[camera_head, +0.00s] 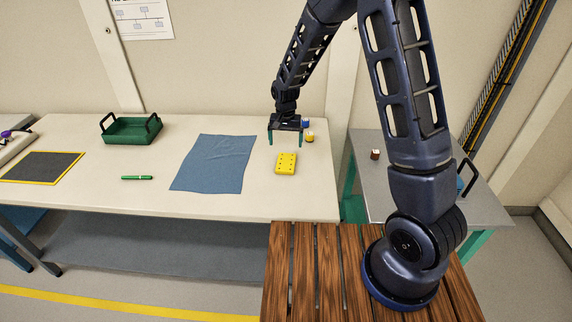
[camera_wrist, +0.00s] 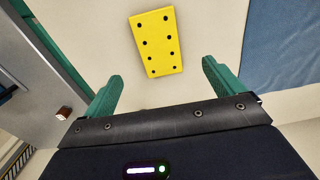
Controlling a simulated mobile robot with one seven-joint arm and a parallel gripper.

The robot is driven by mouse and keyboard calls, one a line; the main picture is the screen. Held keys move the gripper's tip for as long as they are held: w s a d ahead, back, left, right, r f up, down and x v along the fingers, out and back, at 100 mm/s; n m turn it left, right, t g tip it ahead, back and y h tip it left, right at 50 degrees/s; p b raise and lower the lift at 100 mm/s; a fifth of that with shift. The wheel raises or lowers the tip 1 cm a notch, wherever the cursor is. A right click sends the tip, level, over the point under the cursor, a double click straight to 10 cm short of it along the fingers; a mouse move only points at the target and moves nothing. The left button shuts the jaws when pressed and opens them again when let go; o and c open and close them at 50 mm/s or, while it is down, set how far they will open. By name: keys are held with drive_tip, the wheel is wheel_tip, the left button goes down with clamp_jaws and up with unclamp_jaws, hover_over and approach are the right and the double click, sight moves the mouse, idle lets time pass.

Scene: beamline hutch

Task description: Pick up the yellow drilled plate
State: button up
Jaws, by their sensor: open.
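The yellow drilled plate (camera_head: 286,164) lies flat on the cream table, right of the blue cloth. It has rows of dark holes. In the wrist view the plate (camera_wrist: 156,43) lies beyond my fingertips, between the lines of the two fingers, slightly tilted. My gripper (camera_head: 285,139) hangs above the table, behind the plate in the head view, pointing down. Its two green fingers are apart with nothing between them, and they also show in the wrist view (camera_wrist: 162,77).
A blue cloth (camera_head: 214,163), a green marker (camera_head: 137,178) and a green tray (camera_head: 131,131) lie to the left on the table. A small yellow object (camera_head: 310,137) and a blue one (camera_head: 306,122) stand right of my gripper. A grey side table (camera_head: 364,174) adjoins right.

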sight(286, 161)
drive_tip(key=shift+d+f, duration=0.1)
drive_tip(key=shift+f, duration=4.7)
drive_tip(key=shift+c, duration=0.2)
drive_tip(key=c, duration=1.3)
drive_tip(key=shift+r, duration=0.15)
